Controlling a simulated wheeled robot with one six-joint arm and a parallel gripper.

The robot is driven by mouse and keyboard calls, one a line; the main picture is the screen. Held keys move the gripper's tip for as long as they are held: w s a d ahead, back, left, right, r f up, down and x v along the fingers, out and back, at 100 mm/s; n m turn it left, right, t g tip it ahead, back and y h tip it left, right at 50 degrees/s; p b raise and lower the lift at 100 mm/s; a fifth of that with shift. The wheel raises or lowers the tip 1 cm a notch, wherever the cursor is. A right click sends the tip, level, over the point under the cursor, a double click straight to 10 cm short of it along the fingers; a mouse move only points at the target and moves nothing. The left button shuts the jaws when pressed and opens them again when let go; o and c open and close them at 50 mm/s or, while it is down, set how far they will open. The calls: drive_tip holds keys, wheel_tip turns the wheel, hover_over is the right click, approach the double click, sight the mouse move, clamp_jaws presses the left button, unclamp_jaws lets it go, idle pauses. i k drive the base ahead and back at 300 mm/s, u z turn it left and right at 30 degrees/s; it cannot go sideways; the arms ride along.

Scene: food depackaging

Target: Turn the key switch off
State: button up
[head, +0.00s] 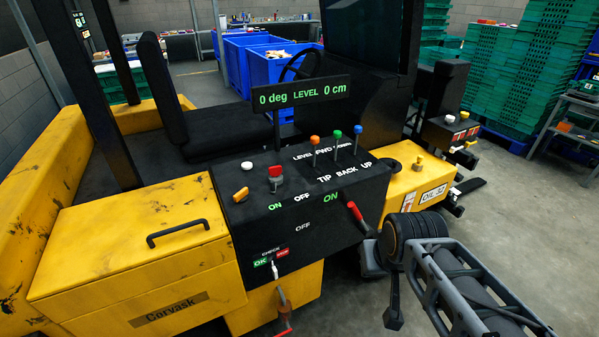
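The black control panel (290,215) of a yellow forklift stands in the middle of the head view. A small orange-yellow knob (241,194) sits at its left, near white and green ON and OFF lettering; it may be the key switch, but I cannot tell for sure, nor read its position. A red-topped knob (275,172) and a white button (247,165) are behind it. A red handle (354,211) sits at the panel's right edge, near another ON and OFF pair. My arm reaches in from the lower right, apart from the panel. I cannot make out my gripper's fingers.
Orange, green and blue-topped levers (337,137) stand at the panel's back right, below a display (300,94) reading "0 deg LEVEL 0 cm". A black handle (178,232) rises from the yellow cover. Green crates (520,75) stand at the back right. Open floor lies at right.

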sight(274, 179)
drive_tip(key=u, duration=0.2)
drive_tip(key=i, duration=0.85)
drive_tip(key=u, duration=1)
